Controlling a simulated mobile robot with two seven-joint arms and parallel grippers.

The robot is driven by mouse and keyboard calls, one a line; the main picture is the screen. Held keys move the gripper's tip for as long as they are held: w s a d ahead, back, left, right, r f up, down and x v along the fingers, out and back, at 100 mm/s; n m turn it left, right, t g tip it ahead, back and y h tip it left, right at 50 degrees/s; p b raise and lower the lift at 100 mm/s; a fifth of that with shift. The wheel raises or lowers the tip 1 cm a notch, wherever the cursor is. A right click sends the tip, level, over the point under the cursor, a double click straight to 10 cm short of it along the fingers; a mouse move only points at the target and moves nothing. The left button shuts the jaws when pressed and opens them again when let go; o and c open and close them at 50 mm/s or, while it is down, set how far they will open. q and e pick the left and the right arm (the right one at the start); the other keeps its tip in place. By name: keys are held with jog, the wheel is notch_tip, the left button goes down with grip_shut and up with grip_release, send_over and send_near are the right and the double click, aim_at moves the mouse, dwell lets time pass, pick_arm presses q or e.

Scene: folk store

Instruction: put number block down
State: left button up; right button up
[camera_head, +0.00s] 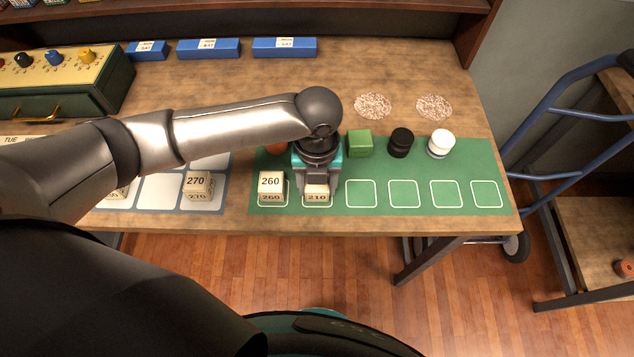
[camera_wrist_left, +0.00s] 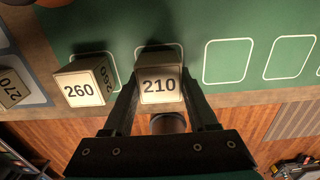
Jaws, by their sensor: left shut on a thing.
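The number block marked 210 (camera_head: 317,196) is between the fingers of my left gripper (camera_head: 317,188), which is shut on it. The block is at the second outlined square from the left on the green mat (camera_head: 385,172). The left wrist view shows the 210 block (camera_wrist_left: 160,85) between both fingertips, over its white outline; I cannot tell whether it touches the mat. A block marked 260 (camera_head: 270,185) sits in the first outlined square, just left of it. My right gripper is not in view.
A block marked 270 (camera_head: 198,185) sits on the grey board to the left. Behind the squares stand a green block (camera_head: 359,143), a black piece (camera_head: 401,142) and a white piece (camera_head: 440,143). Several squares right of my gripper are empty.

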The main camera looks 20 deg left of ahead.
pick_arm(q)
jog(key=shift+f, duration=0.1)
jog(key=o, duration=1.4)
jog(key=shift+c, duration=0.2)
notch_tip(320, 180, up, 12)
jog(key=p, duration=0.2)
